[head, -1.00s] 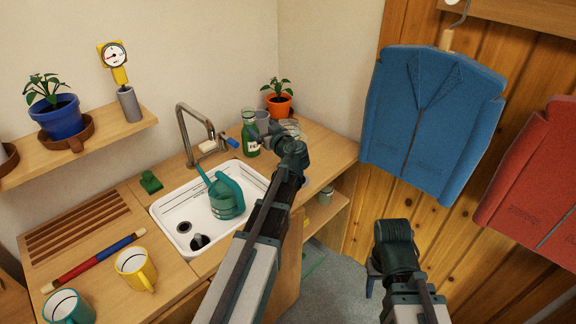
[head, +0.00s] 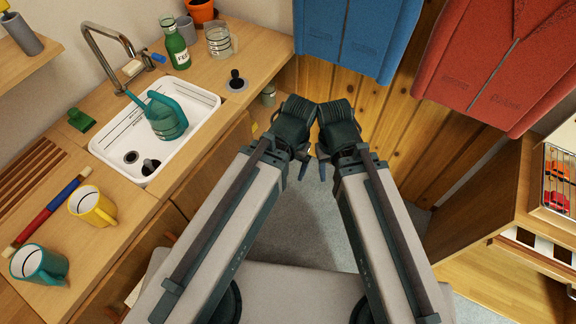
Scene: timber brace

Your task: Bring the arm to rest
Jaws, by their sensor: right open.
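In the head view my left arm is drawn back in front of me, and its gripper (head: 303,166) points down beside the other one. Only a small part of its fingers shows, so I cannot tell its opening. My right gripper (head: 322,168) hangs down close to the left one, partly hidden by its own wrist, and is open. I see nothing held in it. Both grippers are over the grey floor, apart from the counter. I cannot tell whether the two wrists touch.
The wooden counter (head: 215,72) on the left holds a white sink (head: 112,150) with a teal watering can (head: 160,118), a green bottle (head: 176,48), a yellow mug (head: 92,208) and a teal mug (head: 38,266). Blue (head: 355,35) and red (head: 495,70) jackets hang behind. A wooden cabinet (head: 510,215) stands right.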

